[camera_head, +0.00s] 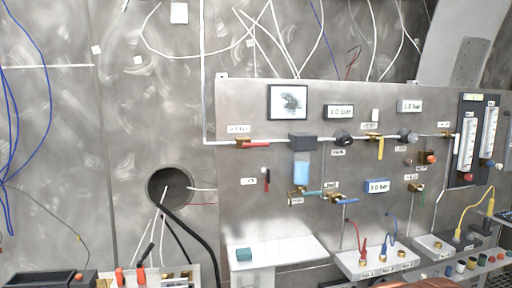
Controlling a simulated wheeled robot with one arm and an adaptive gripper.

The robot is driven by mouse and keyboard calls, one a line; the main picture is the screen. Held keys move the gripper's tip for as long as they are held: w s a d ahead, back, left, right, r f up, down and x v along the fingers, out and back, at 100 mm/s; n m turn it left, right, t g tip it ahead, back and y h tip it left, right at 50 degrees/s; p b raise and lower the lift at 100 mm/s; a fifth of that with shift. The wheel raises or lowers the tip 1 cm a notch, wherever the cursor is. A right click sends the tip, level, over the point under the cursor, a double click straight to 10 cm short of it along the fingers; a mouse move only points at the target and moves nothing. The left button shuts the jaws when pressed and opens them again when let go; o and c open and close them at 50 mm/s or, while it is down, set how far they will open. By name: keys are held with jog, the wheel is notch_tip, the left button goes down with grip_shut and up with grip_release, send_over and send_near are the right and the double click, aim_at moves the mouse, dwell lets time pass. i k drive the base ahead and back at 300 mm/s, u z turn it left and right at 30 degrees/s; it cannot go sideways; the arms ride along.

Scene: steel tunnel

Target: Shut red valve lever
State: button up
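A red valve lever (256,144) sits on the white horizontal pipe at the upper left of the steel panel. It lies roughly level, in line with the pipe, pointing right from a small brass body (240,141). A yellow lever (380,148) further right on the same pipe hangs down. A blue lever (349,201) lies level lower on the panel. A small red-and-black switch-like part (266,180) is below the red lever. My gripper is not in view.
A grey filter head (302,141) with a light-blue bowl (301,172) stands right of the red lever. A white shelf (277,252) with a teal block (244,254) juts out below. Hoses and cables hang around a round wall hole (171,187) at left.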

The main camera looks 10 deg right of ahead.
aim_at(261, 144)
jog(key=k, duration=0.65)
jog(key=u, duration=0.8)
jog(key=i, duration=1.5)
jog(key=z, duration=0.65)
